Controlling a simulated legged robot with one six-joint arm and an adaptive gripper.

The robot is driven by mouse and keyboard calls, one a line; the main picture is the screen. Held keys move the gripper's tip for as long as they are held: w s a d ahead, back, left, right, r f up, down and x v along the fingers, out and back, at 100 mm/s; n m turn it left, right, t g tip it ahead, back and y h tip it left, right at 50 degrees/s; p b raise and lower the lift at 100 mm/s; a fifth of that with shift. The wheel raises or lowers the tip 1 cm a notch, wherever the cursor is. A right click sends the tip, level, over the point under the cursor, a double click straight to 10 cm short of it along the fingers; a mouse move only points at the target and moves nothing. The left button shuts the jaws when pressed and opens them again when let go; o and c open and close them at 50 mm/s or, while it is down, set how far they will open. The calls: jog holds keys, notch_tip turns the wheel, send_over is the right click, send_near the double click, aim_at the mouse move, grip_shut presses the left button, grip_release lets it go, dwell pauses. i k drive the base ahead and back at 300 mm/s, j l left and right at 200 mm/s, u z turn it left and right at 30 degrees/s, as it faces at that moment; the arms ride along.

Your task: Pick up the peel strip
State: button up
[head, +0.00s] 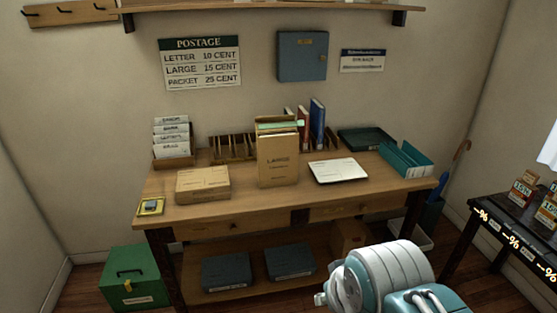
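A pale green strip (279,125), which looks like the peel strip, lies across the top of a brown upright envelope (278,160) marked LARGE. The envelope stands near the middle of the wooden desk (235,213), in front of a wooden rack. The strip's right end reaches a little past the envelope's edge. My arm shows at the bottom right, in front of the desk and well apart from the strip. My gripper's fingers do not show.
A brown parcel (203,185) lies left of the envelope and a white packet (338,171) right of it. Books (317,122) stand behind. A teal tray (404,160) sits at the desk's right end. A dark table (510,222) stands at far right.

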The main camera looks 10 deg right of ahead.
aim_at(298, 123)
jog(key=i, duration=1.65)
jog(key=z, duration=0.05)
